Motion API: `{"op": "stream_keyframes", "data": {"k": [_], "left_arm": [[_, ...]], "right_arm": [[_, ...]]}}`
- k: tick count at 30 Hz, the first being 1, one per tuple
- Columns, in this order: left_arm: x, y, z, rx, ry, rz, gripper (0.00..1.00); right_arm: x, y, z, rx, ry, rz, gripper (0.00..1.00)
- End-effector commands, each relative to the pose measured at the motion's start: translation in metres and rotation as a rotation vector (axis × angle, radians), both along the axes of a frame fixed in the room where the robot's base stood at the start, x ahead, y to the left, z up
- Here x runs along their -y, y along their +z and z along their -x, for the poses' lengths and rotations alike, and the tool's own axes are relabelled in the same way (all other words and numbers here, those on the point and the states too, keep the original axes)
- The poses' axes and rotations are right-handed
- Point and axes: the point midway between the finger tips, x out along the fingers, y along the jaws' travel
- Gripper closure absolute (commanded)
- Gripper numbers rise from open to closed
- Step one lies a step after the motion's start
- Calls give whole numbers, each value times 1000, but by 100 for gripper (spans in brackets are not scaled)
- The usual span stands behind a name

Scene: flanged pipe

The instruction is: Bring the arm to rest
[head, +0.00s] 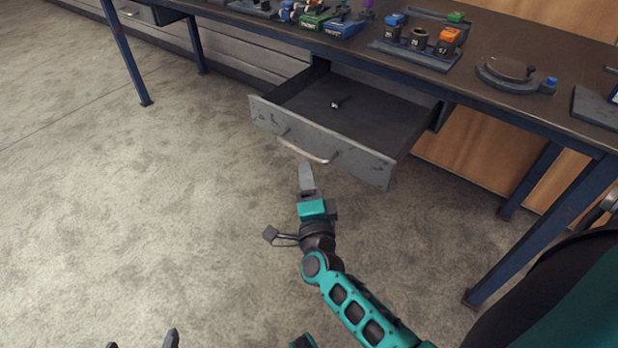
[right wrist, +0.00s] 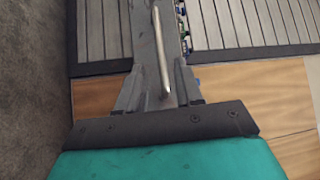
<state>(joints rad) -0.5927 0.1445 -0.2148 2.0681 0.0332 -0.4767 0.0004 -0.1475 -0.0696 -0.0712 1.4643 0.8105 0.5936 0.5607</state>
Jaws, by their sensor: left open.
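My right gripper (head: 306,168) is in front of the open drawer (head: 270,118), just below its silver handle (head: 310,154). In the right wrist view its two fingers (right wrist: 160,92) stand apart, and the handle (right wrist: 161,50) shows between them in the picture. I cannot tell whether they touch the handle. My right arm (head: 365,312) reaches up from the bottom right. My left gripper (head: 143,341) is at the bottom left edge of the head view, with only its two separated fingertips showing. It is open, with nothing visible between them.
The drawer is pulled out under a workbench (head: 480,82) and holds a small dark object (head: 337,103). Tools, coloured boxes and a round fixture (head: 508,74) stand on the bench. Blue bench legs (head: 545,240) stand at right and left. The floor at left is clear.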

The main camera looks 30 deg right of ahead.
Motion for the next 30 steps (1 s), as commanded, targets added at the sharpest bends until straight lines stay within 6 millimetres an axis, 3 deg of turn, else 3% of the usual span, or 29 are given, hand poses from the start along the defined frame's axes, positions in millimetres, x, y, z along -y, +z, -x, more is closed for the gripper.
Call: {"op": "stream_keyframes", "data": {"k": [16,20,25,30], "left_arm": [[-2,-1,0,0,-6,-9,0],[-3,9,0,1,-6,-11,0],[-7,42,0,11,0,-19,0],[-20,68,6,9,21,-43,0]], "right_arm": [[-4,3,-3,7,0,-10,64],[-10,10,1,-26,41,51,64],[-43,31,33,-225,266,415,64],[-73,33,92,-488,543,920,64]]}}
